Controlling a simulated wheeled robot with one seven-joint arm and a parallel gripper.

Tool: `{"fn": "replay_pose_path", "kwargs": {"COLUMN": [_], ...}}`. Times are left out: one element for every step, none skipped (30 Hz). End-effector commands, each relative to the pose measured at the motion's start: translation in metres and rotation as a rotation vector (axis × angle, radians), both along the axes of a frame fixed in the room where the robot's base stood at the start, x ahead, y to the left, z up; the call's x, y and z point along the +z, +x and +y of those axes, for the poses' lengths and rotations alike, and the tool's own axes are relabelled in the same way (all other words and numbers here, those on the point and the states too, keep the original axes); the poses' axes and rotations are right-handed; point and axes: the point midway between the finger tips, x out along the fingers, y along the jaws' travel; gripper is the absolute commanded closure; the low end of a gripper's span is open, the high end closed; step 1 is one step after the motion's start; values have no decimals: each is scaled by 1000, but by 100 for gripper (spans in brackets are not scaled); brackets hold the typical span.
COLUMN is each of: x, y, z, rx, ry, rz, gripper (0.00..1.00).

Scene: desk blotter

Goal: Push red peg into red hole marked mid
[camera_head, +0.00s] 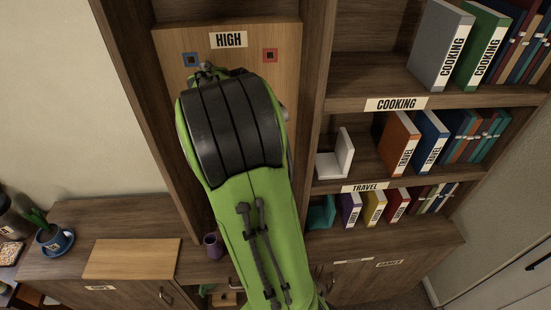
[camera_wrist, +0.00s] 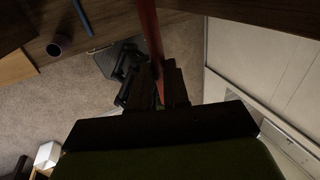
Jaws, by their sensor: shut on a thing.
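My gripper (camera_wrist: 160,88) shows in the wrist view, shut on the long red peg (camera_wrist: 151,35). The peg runs up from between the dark fingers to the top edge of the picture. In the head view my green arm covers the middle of the wooden board (camera_head: 171,44), and both gripper and peg are hidden behind it. The board's top carries a HIGH label (camera_head: 228,40), a blue-rimmed hole (camera_head: 191,60) and a red-rimmed hole (camera_head: 270,55). No mid label or mid hole is visible; that part of the board is covered.
Shelves to the right hold books and a white bookend (camera_head: 341,158). A purple mug (camera_head: 212,245) stands on the lower counter, left of my arm. A potted plant (camera_head: 52,238) stands farther left. A thin blue rod (camera_wrist: 83,17) shows in the wrist view.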

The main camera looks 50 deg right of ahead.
Motion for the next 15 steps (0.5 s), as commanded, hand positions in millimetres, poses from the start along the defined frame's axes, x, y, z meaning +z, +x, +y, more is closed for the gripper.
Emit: {"fn": "replay_pose_path", "kwargs": {"x": [-1, -1, -2, -2, -3, -4, -3, -2, -2, -1, -1, -1, -1, -1, -1], "y": [0, 0, 0, 0, 0, 0, 2, 4, 8, 10, 12, 15, 17, 19, 23], "z": [0, 0, 0, 0, 0, 0, -2, -5, -8, -11, -14, -17, -20, -23, -26], "rx": [0, 0, 0, 1, 2, 2, 1, 0, 1, 1, 1, 1, 1, 0, 1], "ry": [0, 0, 0, -1, -1, -1, -1, 0, -1, -1, -1, -1, -1, 0, -1], "rz": [0, 0, -1, -2, -3, -4, -3, -1, -2, -2, -2, -2, -2, -1, -2], "gripper": [100, 100, 100, 100, 100, 100, 100, 100, 100, 100, 100, 100, 100, 100, 100]}}
